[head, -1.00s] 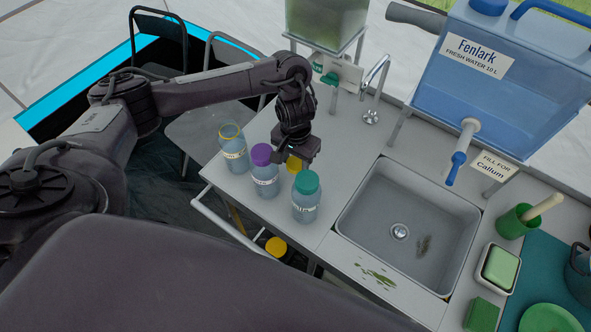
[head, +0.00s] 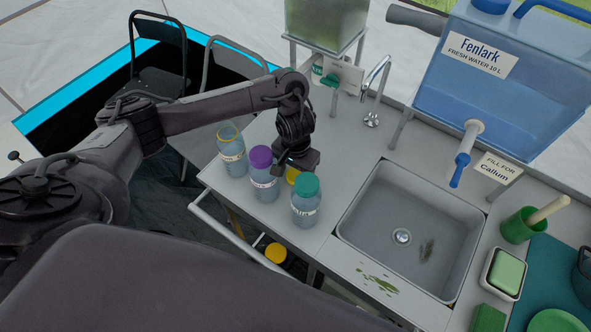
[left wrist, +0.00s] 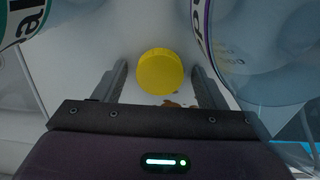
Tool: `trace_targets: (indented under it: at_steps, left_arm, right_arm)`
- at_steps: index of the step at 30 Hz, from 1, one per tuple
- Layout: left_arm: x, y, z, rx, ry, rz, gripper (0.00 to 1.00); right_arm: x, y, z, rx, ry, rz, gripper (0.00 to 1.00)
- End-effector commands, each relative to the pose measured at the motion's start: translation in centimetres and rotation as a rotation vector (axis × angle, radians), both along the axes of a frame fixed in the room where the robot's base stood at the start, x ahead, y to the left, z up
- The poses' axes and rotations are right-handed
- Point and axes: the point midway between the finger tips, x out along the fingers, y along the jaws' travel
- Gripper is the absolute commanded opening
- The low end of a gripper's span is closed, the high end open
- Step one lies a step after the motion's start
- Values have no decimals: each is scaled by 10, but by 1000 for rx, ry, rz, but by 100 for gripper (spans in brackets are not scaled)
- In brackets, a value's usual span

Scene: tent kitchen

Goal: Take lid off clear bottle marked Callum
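Three clear bluish bottles stand upright on the counter: a lidless one with a yellow rim (head: 232,158), one with a purple lid (head: 264,183), and one with a green lid (head: 305,208). Their name labels are too small or cut off to read, so I cannot tell which says Callum. A loose yellow lid (head: 292,177) lies behind the purple- and green-lidded bottles. My left gripper (head: 290,168) is low over it. In the left wrist view the yellow lid (left wrist: 160,69) sits between the open fingers, with gaps on both sides. My right gripper is not in view.
A sink (head: 402,235) lies right of the bottles. A blue water tank (head: 490,90) with a tap stands behind it, by a "Fill for Callum" sign (head: 495,168). Another yellow-topped item (head: 276,252) is below the counter edge.

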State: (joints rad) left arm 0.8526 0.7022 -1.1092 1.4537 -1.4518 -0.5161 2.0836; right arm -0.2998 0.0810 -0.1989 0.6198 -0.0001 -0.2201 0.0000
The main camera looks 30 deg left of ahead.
Motion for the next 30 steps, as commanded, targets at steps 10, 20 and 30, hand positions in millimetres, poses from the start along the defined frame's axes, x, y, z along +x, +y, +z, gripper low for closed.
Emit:
trace_targets:
  at_steps: [10, 20, 30]
  left_arm:
    - [2, 1, 29, 2, -5, -2, 65]
    - [2, 0, 99, 2, -6, -2, 65]
    - [0, 0, 123, 0, 0, 0, 65]
  right_arm:
    - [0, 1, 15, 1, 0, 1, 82]
    - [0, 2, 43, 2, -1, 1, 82]
    - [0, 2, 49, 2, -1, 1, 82]
